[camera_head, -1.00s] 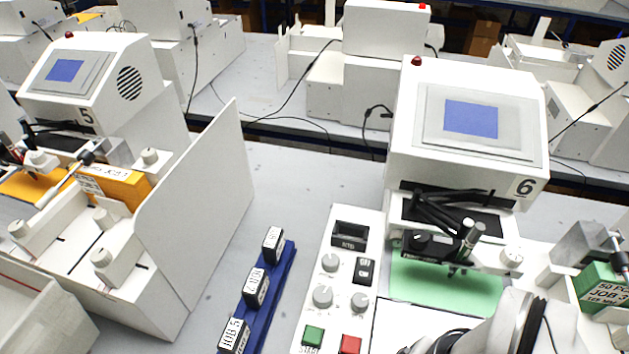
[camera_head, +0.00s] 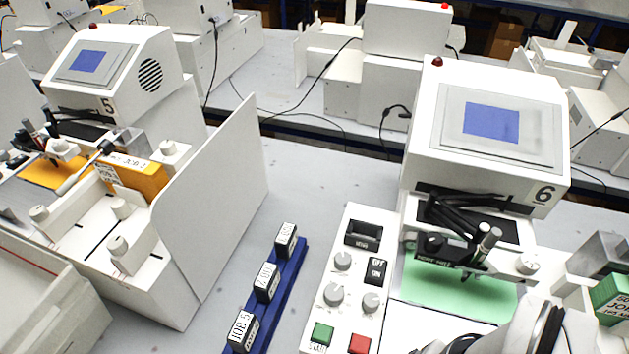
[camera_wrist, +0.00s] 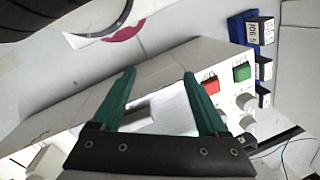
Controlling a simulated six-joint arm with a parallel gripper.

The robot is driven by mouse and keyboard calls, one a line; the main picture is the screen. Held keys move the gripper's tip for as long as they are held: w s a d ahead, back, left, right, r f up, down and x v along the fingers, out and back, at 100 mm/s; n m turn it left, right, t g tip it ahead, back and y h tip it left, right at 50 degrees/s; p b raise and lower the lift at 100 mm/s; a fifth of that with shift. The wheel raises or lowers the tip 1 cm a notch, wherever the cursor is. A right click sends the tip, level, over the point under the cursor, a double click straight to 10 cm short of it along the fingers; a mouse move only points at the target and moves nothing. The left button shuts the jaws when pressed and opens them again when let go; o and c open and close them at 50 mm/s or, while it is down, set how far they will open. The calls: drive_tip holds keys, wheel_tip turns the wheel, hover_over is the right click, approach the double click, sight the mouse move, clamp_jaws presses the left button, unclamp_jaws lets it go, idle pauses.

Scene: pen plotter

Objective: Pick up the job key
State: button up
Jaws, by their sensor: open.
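Several black job keys with white labels stand upright in a row in a blue rack. The nearest key (camera_head: 242,330) is labelled JOB 5; behind it are a middle key (camera_head: 266,282) and a far key (camera_head: 286,240), whose labels are hard to read. The blue rack (camera_head: 296,268) lies on the grey table, left of the control panel. In the wrist view the JOB 5 key (camera_wrist: 252,33) is at the upper right. My gripper (camera_wrist: 160,76) has green fingers spread apart with nothing between them, well left of the keys. Its fingers are out of the head view.
The control panel (camera_head: 352,262) has knobs, a slot, and green and red buttons. Plotter 6 (camera_head: 485,130) stands behind it. A white upright panel (camera_head: 215,195) of plotter 5 borders the rack's left side. Bare table (camera_head: 325,175) lies behind the rack.

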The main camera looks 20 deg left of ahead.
sight(286, 233)
drive_tip(key=o, duration=0.4)
drive_tip(key=shift+c, duration=0.2)
drive_tip(key=w+a+r+n, duration=0.1)
drive_tip(key=w+a+n, duration=0.4)
drive_tip(key=w, duration=0.2)
drive_tip(key=w+a+r+n, duration=0.2)
drive_tip(key=w+a+n, duration=0.3)
drive_tip(key=w, duration=0.3)
drive_tip(key=w+a+r+n, duration=0.1)
drive_tip(key=w+a+n, duration=0.4)
drive_tip(key=w, duration=0.3)
drive_tip(key=shift+a+r+n, duration=0.1)
drive_tip(key=shift+r+n, duration=0.3)
drive_tip(key=shift+n, duration=0.2)
drive_tip(key=w+a+f+n, duration=0.2)
drive_tip(key=a+n, duration=0.2)
drive_tip(key=a, duration=0.2)
drive_tip(key=w+a+f+n, duration=0.2)
drive_tip(key=w+a+n, duration=0.1)
drive_tip(key=a, duration=0.2)
drive_tip(key=f, duration=0.5)
drive_tip(key=a+f, duration=0.1)
drive_tip(key=f, duration=0.4)
drive_tip(key=a+f, duration=0.1)
drive_tip(key=f, duration=0.4)
drive_tip(key=shift+f, duration=0.4)
